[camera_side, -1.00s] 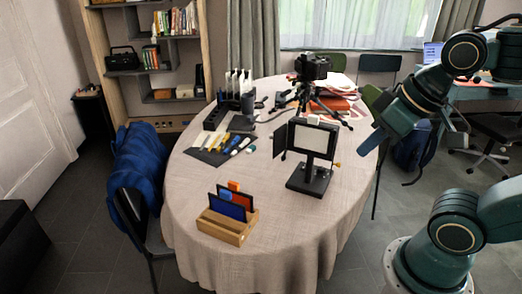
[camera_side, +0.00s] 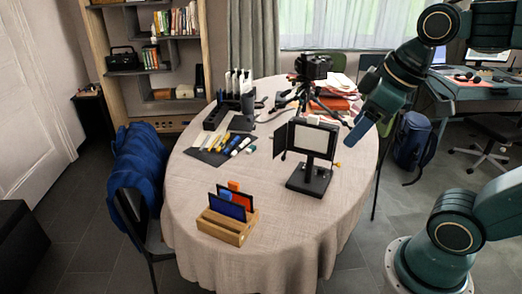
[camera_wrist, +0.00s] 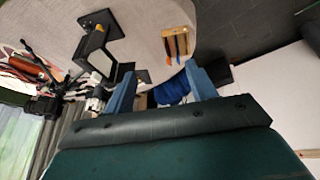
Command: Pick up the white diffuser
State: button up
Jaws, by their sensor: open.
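The white diffuser (camera_side: 311,138) looks like a flat white panel, upright in the black frame of a lamp on a stand (camera_side: 308,183) at the right of the round table. In the wrist view, the white panel (camera_wrist: 102,62) shows tilted at the upper left, with the black lamp around it. My gripper (camera_side: 356,134) is in the air to the right of the lamp, apart from it. In the wrist view, my gripper (camera_wrist: 160,90) has its two blue fingers wide apart, with nothing between them.
A wooden holder (camera_side: 226,226) with blue and orange panels stands at the table's front. A black camera on a tripod (camera_side: 312,68) stands behind the lamp. Markers on a dark mat (camera_side: 212,146) lie to the left. The cloth between holder and lamp is clear.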

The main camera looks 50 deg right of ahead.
jog(key=w+d+r+n+g, duration=0.1)
jog(key=w+d+r+n, duration=0.35)
jog(key=w, duration=0.25)
jog(key=n+g, duration=0.4)
jog(key=n, duration=1)
send_over(312, 135)
notch_tip(312, 135, down, 3)
jog(key=shift+w+d+f, duration=0.1)
jog(key=shift+w+d, duration=0.1)
jog(key=shift+w, duration=0.05)
jog(key=shift+f, duration=0.1)
jog(key=shift+f, duration=4.15)
jog(key=shift+d+f, duration=0.1)
jog(key=shift+f, duration=2.5)
